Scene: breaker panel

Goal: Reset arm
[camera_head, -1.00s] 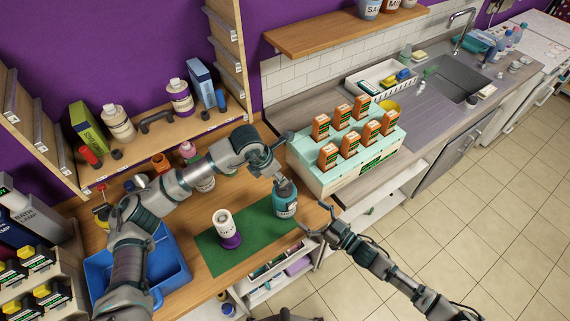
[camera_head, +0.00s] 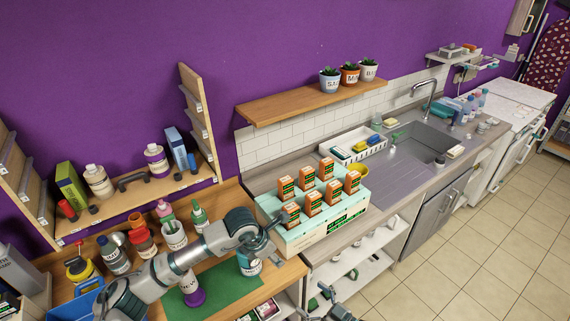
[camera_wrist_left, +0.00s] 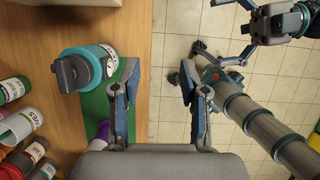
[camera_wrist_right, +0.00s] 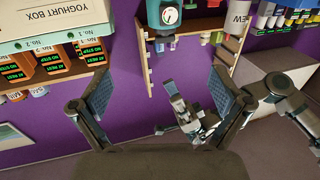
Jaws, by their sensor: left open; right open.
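My left gripper (camera_head: 266,238) is open and empty by the front edge of the wooden counter. In the left wrist view its two fingers (camera_wrist_left: 160,95) stand apart, with floor tiles between and beyond them. My right gripper (camera_head: 328,309) is at the bottom edge of the head view, partly cut off. In the right wrist view its fingers (camera_wrist_right: 160,92) are wide apart with nothing between them.
A mint yoghurt box (camera_head: 320,233) carrying several orange boxes stands right of my left gripper. A white-and-purple container (camera_head: 192,289) stands on the green mat (camera_head: 240,283). Bottles crowd the counter's back. Open tiled floor (camera_head: 460,265) lies at right.

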